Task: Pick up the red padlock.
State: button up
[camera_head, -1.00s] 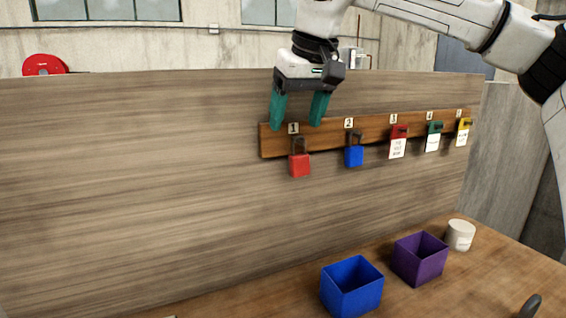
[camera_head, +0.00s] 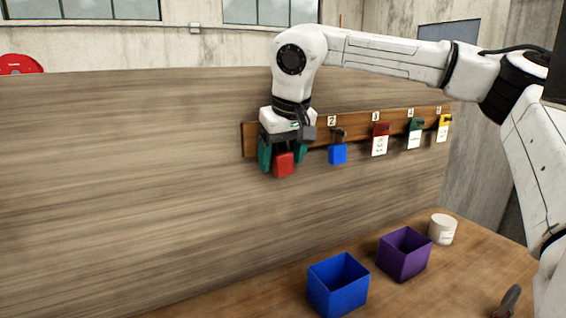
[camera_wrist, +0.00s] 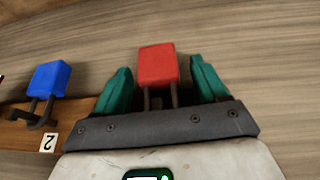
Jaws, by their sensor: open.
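The red padlock (camera_head: 284,164) hangs at the left end of the wooden rail (camera_head: 250,139) on the upright panel. In the wrist view the red padlock (camera_wrist: 157,66) shows its body and part of its grey shackle between the fingers. My gripper (camera_head: 282,158) points down with its teal fingers on either side of the padlock. In the wrist view my gripper (camera_wrist: 161,88) is open, with a gap on both sides of the padlock body. The hook and the top of the shackle are hidden behind my gripper.
A blue padlock (camera_head: 338,153) hangs just right, at position 2. Red (camera_head: 380,140), green (camera_head: 415,134) and yellow (camera_head: 444,128) tagged items hang further right. A blue box (camera_head: 338,288), a purple box (camera_head: 404,254) and a white cup (camera_head: 442,229) stand on the table below.

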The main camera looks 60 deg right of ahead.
jog(key=shift+f, duration=0.2)
jog(key=c, duration=1.1)
jog(key=shift+r, duration=0.3)
